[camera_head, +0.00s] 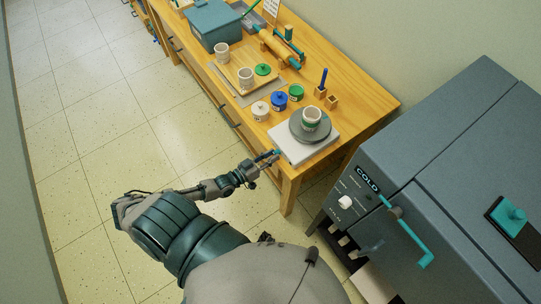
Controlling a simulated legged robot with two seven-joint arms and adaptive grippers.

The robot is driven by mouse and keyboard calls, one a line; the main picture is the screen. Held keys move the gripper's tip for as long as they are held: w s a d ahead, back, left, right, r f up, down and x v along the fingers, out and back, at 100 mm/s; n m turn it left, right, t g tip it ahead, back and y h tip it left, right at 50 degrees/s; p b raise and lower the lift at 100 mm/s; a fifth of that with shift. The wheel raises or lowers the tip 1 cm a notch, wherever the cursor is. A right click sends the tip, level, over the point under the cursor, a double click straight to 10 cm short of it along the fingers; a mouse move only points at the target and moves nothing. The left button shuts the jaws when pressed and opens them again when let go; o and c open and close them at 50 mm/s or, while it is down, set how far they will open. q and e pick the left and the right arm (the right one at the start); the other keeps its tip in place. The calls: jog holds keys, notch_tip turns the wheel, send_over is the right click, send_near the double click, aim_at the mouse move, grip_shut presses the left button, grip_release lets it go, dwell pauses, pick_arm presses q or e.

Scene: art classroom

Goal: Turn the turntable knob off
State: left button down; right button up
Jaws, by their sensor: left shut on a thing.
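The turntable has a white base (326,139) and a round grey disc (299,132). My left gripper (275,155) is at the left front edge of the base, where the knob is mostly hidden between the fingers. A bit of teal shows at the fingertips. The gripper is shut on the knob. The knob's setting cannot be read. My right gripper is not in view.
Small lidded jars (279,100) and a tray (232,75) with cups stand farther back on the wooden table (370,98). A grey kiln (440,150) marked COLD, with a teal handle (419,246), stands at the right. The tiled floor at the left is clear.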

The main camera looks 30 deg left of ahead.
pick_arm(q)
jog(key=c, duration=1)
grip_release()
jog(key=shift+a, duration=0.1)
jog(key=v, duration=1.2)
jog(key=shift+f, duration=0.1)
jog(key=shift+w, duration=0.1)
